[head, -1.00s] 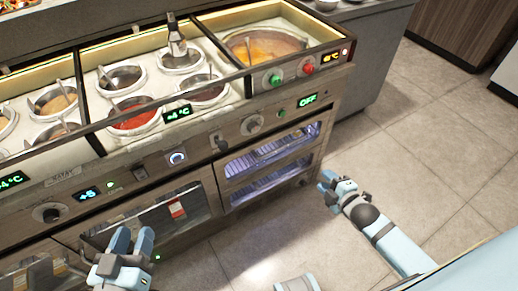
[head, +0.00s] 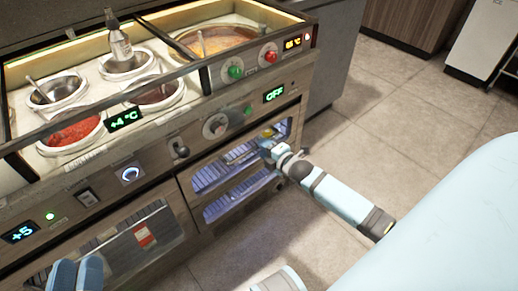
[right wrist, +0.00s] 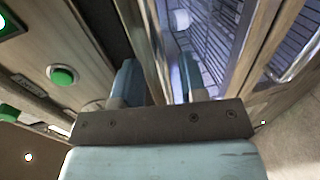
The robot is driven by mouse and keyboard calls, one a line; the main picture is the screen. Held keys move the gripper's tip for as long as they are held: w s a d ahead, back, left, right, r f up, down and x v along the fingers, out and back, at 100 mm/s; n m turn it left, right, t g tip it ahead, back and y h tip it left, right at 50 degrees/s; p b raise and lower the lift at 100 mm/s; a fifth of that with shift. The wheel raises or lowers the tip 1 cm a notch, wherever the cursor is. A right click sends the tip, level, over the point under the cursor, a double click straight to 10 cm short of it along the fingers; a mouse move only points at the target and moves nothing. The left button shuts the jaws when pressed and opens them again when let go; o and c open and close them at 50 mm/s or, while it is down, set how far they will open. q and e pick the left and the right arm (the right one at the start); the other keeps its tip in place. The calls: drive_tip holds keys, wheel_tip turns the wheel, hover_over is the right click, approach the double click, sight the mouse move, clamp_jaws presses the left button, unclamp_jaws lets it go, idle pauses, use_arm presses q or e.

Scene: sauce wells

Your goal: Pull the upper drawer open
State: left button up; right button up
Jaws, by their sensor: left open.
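The upper drawer (head: 213,175) is the upper of two blue-lit, glass-fronted drawers under the OFF display. In the head view it looks shut or nearly so. My right gripper (head: 268,148) is at the right end of its front. In the right wrist view my right gripper (right wrist: 160,85) has its fingers apart, with a long metal-and-wood edge running between them. A strip of lit glass shows beside the right finger, so I see no firm grip. My left gripper (head: 76,274) is open and empty at the bottom left, partly cut off by the picture edge.
The lower drawer (head: 235,197) sits directly beneath. A glass-doored oven (head: 120,245) is to the left. Above are sauce wells, a bottle (head: 119,42) and knobs (head: 216,126). The tiled floor (head: 400,130) to the right is clear.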

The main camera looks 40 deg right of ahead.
use_arm(q)
drive_tip(key=shift+d+f+g+b, duration=0.1)
drive_tip(key=shift+f+g+b, duration=0.35)
drive_tip(key=shift+f, duration=0.4)
use_arm(e)
drive_tip(key=shift+x, duration=1.65)
clamp_jaws()
use_arm(q)
drive_tip(key=shift+r, duration=0.1)
use_arm(e)
drive_tip(key=shift+s, duration=0.1)
